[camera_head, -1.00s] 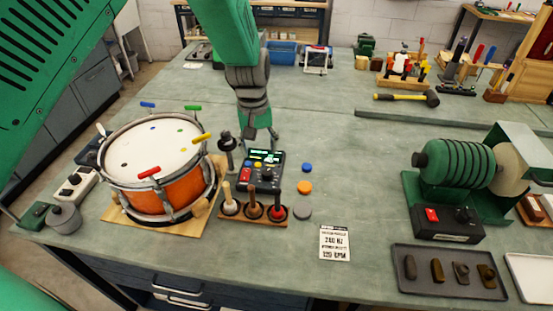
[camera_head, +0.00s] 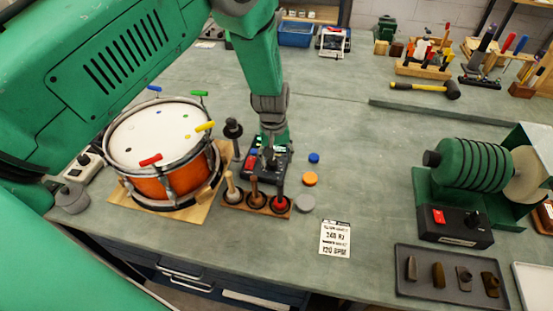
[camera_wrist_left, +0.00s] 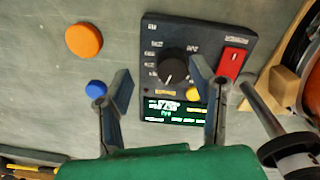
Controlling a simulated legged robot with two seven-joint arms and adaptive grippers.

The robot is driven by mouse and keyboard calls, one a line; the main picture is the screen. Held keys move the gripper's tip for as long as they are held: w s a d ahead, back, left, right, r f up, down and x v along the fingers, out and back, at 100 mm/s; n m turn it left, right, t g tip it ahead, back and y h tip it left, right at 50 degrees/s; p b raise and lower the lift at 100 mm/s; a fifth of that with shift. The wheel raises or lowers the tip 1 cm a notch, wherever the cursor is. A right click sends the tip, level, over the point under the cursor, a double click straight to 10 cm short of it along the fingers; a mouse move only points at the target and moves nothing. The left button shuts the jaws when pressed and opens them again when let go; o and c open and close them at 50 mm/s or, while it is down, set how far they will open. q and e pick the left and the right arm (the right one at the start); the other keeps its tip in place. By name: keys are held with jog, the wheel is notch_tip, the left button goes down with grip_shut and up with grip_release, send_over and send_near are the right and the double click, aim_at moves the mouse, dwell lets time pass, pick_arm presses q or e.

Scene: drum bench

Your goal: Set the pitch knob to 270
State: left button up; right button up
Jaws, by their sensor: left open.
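The dark control box (camera_head: 252,170) stands on the bench right of the drum, largely covered by my left gripper (camera_head: 270,152) in the head view. In the left wrist view the box (camera_wrist_left: 205,32) shows a round black knob (camera_wrist_left: 173,65) with a white pointer mark, a red switch (camera_wrist_left: 233,62), a yellow button (camera_wrist_left: 193,92) and a lit display (camera_wrist_left: 172,110) whose digits I cannot read surely. My right gripper is not in view.
The orange drum (camera_head: 165,182) stands left of the box. A wooden rack (camera_head: 257,203) with several upright tools is close in front. Blue (camera_head: 314,158), orange (camera_head: 310,179) and grey (camera_head: 305,203) discs lie to the right. A printed card (camera_head: 335,238) lies on clear bench nearer the front.

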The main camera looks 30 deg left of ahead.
aim_at(269, 160)
pick_arm(q)
jog(key=shift+f, duration=0.5)
jog(key=shift+s+a+f, duration=0.1)
jog(key=shift+a+f, duration=0.1)
jog(key=shift+f, duration=0.05)
jog(key=shift+a+f, duration=0.35)
jog(key=shift+a, duration=0.35)
jog(key=shift+a+f, duration=0.1)
jog(key=shift+a, duration=0.25)
jog(key=shift+d, duration=0.1)
jog(key=c, duration=0.7)
jog(key=shift+d, duration=0.3)
jog(key=c, duration=0.4)
jog(key=shift+d, duration=0.5)
jog(key=shift+a, duration=0.4)
jog(key=shift+d, duration=0.1)
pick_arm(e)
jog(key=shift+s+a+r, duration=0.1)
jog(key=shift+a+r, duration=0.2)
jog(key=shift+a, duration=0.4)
